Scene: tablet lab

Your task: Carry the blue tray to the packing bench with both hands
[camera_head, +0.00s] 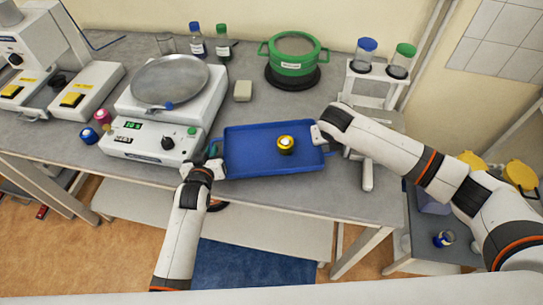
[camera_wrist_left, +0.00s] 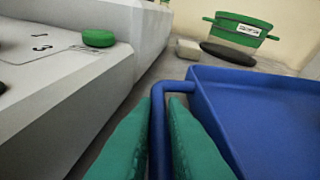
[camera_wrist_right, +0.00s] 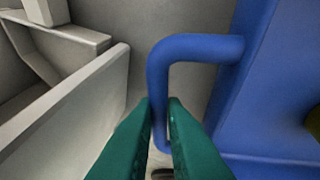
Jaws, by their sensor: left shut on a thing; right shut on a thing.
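My left gripper (camera_head: 214,167) is at the tray's left end. In the left wrist view its green fingers (camera_wrist_left: 166,110) are shut on the tray's left handle (camera_wrist_left: 158,135). My right gripper (camera_head: 318,133) is at the tray's right end. In the right wrist view its green fingers (camera_wrist_right: 162,115) are shut on the right handle (camera_wrist_right: 195,47). Whether the tray touches the bench top is hard to tell.
A white balance with a round metal plate (camera_head: 168,80) stands just left of the tray. A green pot (camera_head: 295,60) and a small beige block (camera_head: 243,91) stand behind it. A white rack (camera_head: 368,85) holding two capped vials stands at the right. Blue mat (camera_head: 255,268) lies on the floor.

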